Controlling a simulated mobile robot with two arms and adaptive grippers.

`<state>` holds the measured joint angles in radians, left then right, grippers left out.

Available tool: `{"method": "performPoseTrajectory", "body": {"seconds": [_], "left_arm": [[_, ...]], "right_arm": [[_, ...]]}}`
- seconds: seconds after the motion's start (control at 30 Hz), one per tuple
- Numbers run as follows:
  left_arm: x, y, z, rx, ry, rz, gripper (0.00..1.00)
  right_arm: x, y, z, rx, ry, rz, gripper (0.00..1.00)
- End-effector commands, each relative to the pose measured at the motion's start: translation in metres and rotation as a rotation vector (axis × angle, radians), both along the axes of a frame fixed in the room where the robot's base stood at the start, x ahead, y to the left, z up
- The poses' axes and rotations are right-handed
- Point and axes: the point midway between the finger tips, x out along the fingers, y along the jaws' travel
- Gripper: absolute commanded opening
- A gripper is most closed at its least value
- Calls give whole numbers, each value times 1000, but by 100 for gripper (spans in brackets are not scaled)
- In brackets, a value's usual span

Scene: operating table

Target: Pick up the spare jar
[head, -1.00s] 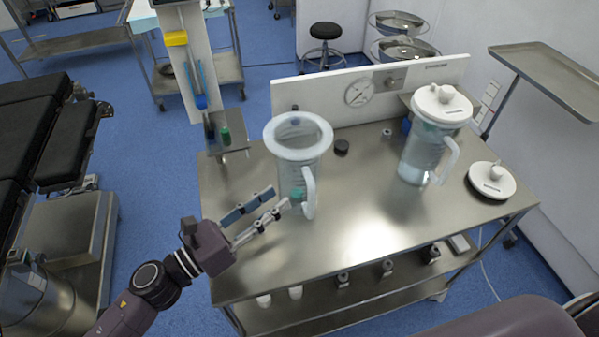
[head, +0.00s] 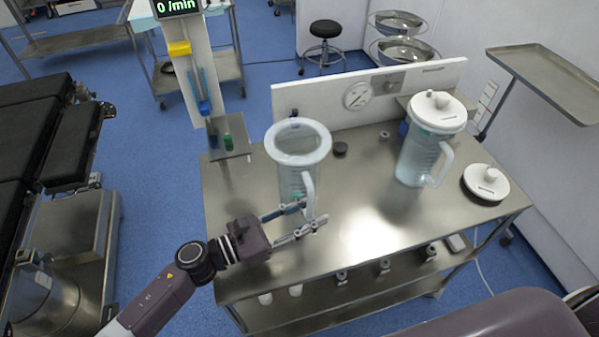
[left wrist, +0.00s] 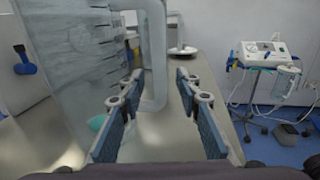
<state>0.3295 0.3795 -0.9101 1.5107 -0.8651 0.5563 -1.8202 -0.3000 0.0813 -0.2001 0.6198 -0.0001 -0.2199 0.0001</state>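An open, clear jar (head: 291,178) with a pale rim and a side handle (head: 309,190) stands upright on the steel table. A second clear jar (head: 418,155), with a white lid, stands farther right; I cannot tell by label which is the spare. My left gripper (head: 314,212) is open at the front of the open jar, close to its handle. In the left wrist view the open jar (left wrist: 75,50) fills the upper left. Its handle (left wrist: 156,70) stands ahead, between the lines of the two spread fingers. Contact is not clear. My right gripper is out of view.
The steel table (head: 370,245) is clear at its front. A white panel with a gauge (head: 358,96) borders the back.

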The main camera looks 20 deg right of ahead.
Motion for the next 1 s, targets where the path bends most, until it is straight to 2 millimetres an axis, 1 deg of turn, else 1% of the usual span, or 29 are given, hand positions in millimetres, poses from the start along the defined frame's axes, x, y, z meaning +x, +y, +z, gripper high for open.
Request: {"method": "performPoseTrajectory", "body": {"seconds": [0.23, 0.5, 0.53, 1.0], "left_arm": [[0, -1, -1, 1, 0, 0, 31], [0, -1, -1, 1, 0, 1, 2], [0, -1, -1, 1, 0, 1, 0], [0, -1, 1, -2, -1, 0, 0]], "right_arm": [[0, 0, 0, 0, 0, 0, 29], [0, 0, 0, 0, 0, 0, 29], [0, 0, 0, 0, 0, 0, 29], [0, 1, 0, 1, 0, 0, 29]]}}
